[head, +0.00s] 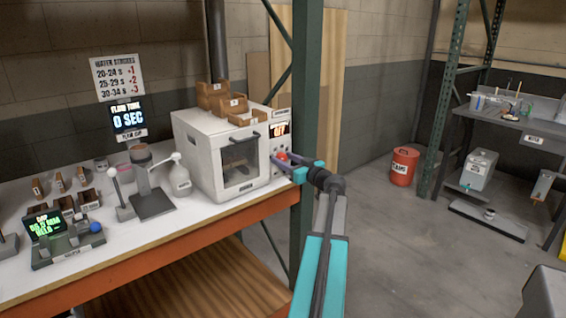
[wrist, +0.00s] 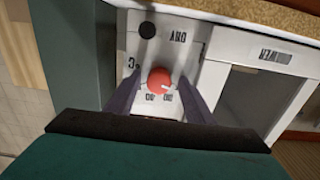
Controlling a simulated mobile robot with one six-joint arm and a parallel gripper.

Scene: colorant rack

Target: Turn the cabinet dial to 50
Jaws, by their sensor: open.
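The white cabinet (head: 203,160) stands on the bench, with a dark-windowed door and a side panel on its right. A small lit display (head: 279,129) on the panel shows orange characters that I cannot read surely. The red dial (head: 282,157) sits below it; in the wrist view the red dial (wrist: 159,81) carries a white pointer mark toward the right. Dark labels around it are too small to read surely. My gripper (head: 288,163) is at the panel. In the wrist view my gripper (wrist: 160,92) is open, one finger on each side of the dial; contact is not clear.
A green rack post (head: 306,120) stands close to the right of the panel, beside my arm. Small wooden boxes (head: 222,98) sit on the cabinet. The floor at right is clear near the red can (head: 403,166).

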